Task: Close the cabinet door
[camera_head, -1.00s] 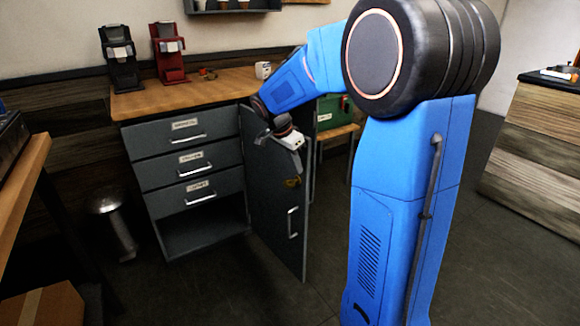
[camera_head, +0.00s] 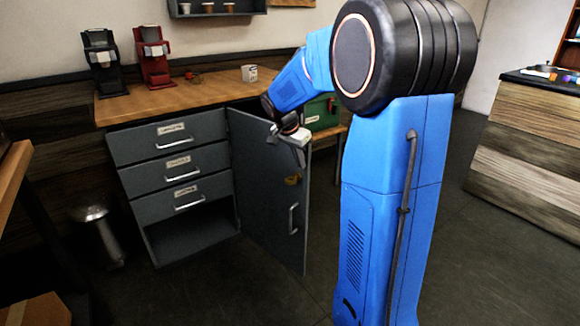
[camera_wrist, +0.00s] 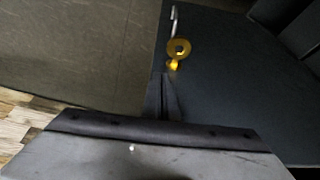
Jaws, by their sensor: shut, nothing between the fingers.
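The cabinet (camera_head: 112,150) is dark grey with labelled drawers under a wooden top. Its door (camera_head: 258,185) stands open, swung out from the cabinet front, with its left edge beside the drawers. A pale handle (camera_head: 293,218) and a small yellow piece (camera_head: 293,180) are on the face towards me. My gripper (camera_head: 301,156) is shut and empty at the door's upper right part. In the wrist view, the shut fingers (camera_wrist: 163,83) point along the dark door (camera_wrist: 225,60), with the yellow piece (camera_wrist: 178,48) and handle (camera_wrist: 174,20) beyond. Whether the fingers touch the door cannot be told.
A black coffee machine (camera_head: 104,65), a red one (camera_head: 153,57) and a white mug (camera_head: 249,73) stand on the top. A bin (camera_head: 97,235) is left of the cabinet. A green case (camera_head: 322,112) sits behind my arm. Floor before the door is clear.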

